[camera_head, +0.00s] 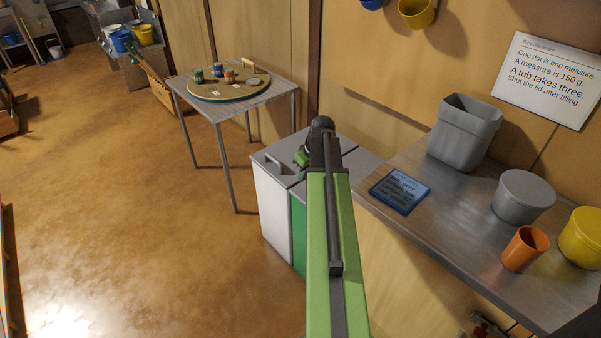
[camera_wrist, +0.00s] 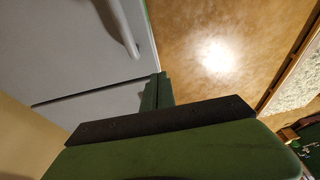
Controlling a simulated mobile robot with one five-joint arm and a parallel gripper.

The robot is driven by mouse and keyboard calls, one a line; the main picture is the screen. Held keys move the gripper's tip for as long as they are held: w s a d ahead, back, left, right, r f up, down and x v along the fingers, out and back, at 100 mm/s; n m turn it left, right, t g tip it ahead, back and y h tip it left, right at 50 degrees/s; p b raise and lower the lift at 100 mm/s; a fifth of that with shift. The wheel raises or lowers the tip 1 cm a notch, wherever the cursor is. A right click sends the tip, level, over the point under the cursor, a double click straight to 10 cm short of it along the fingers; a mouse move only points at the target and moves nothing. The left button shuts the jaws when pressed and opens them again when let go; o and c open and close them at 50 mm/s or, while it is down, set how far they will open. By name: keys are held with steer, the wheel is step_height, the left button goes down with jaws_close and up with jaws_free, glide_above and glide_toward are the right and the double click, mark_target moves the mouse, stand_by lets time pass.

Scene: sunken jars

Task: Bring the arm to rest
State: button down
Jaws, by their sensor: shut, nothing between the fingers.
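My gripper (camera_wrist: 158,90) shows in the wrist view as two green fingers pressed together, with nothing between them. In the head view its green tip (camera_head: 301,158) is small and partly hidden by my arm. My green arm reaches forward over the middle of the view. The gripper is above the pale lids of a bin unit (camera_head: 270,205) with white and green fronts. In the wrist view the pale lid (camera_wrist: 75,50) with a handle lies beyond the fingers. I cannot tell the exact gap between fingers and lid.
A counter (camera_head: 450,225) at right holds a grey tub (camera_head: 465,130), a grey lidded tub (camera_head: 522,197), an orange cup (camera_head: 524,249), a yellow tub (camera_head: 583,238) and a blue card (camera_head: 400,191). A table (camera_head: 185,88) with a round board (camera_head: 228,96) stands behind. The floor at left is clear.

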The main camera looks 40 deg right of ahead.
steer(key=shift+p+v, duration=0.35)
steer(key=shift+v, duration=0.75)
steer(key=shift+a, duration=0.2)
steer(key=w+a+r+n+p, duration=0.2)
steer(key=w+a, duration=0.2)
steer(key=a, duration=0.5)
steer(key=w+a+r+n+g+y+p, duration=0.1)
steer(key=w+a+r+p, duration=0.15)
steer(key=a, duration=0.65)
steer(key=w+a+r+n+p, duration=0.15)
steer(key=w+a, duration=0.25)
steer(key=a, duration=0.5)
steer(key=s+a+r+n+g+p, duration=0.1)
steer(key=s+a+r+p, duration=0.15)
steer(key=a, duration=1.35)
steer(key=s+a+m+g+h, duration=0.1)
steer(key=s+m, duration=0.3)
steer(key=s, duration=0.2)
steer(key=shift+a+f+m+g, duration=0.25)
steer(key=shift+f+m+g, duration=0.1)
steer(key=shift+f, duration=0.1)
